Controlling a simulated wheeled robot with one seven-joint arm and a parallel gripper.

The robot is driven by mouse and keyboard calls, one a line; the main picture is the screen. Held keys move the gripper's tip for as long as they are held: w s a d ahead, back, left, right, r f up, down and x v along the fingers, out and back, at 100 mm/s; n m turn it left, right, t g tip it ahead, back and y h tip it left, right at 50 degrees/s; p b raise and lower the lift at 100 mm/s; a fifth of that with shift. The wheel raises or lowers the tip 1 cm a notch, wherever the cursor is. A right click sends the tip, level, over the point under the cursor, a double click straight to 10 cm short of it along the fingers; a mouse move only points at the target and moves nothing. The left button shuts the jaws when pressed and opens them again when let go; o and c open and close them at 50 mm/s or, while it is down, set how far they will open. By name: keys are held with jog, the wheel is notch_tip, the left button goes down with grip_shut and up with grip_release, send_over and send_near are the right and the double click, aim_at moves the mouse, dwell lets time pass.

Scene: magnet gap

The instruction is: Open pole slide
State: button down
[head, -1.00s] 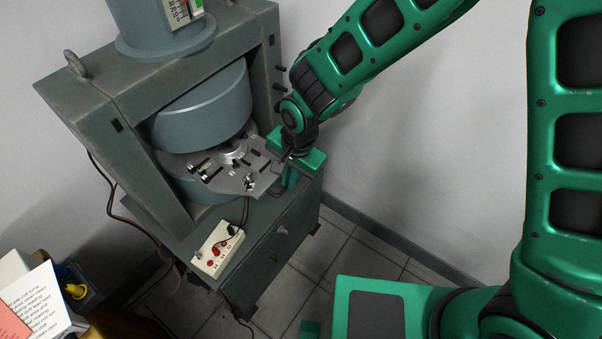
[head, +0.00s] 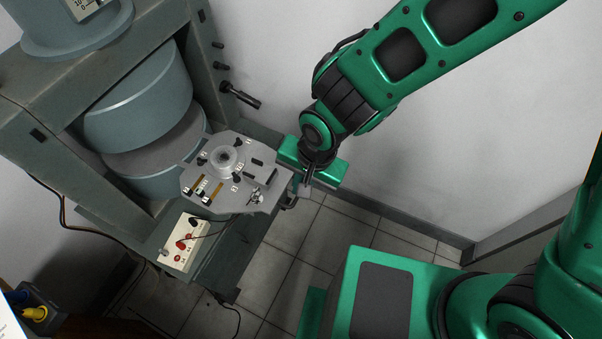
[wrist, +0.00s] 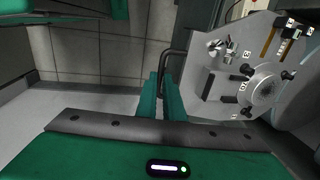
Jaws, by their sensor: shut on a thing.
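The pole slide (head: 222,198) is a grey metal plate with a round hub, numbered marks and small black knobs. In the head view it sticks out to the right from between the magnet's round poles, with its hub clear of the upper pole (head: 140,105). My gripper (head: 303,188) is at the plate's right end, shut on its handle. In the wrist view, the dark bent handle (wrist: 172,62) runs to my green fingers (wrist: 160,97), and the plate (wrist: 212,95) lies to their right. The fingers partly hide the handle.
A cream switch box (head: 184,243) with red and black plugs and wires sits on the cabinet below the plate. A black lever (head: 240,95) juts from the frame's right post. Tiled floor (head: 325,235) is free in front; a wall stands behind.

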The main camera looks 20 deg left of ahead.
jog(key=shift+w+d, duration=0.15)
jog(key=shift+d, duration=0.05)
jog(key=c, duration=1.9)
grip_release()
notch_tip(320, 180, up, 11)
jog(key=d, duration=0.2)
jog(key=shift+f, duration=0.2)
jog(key=shift+s, duration=0.2)
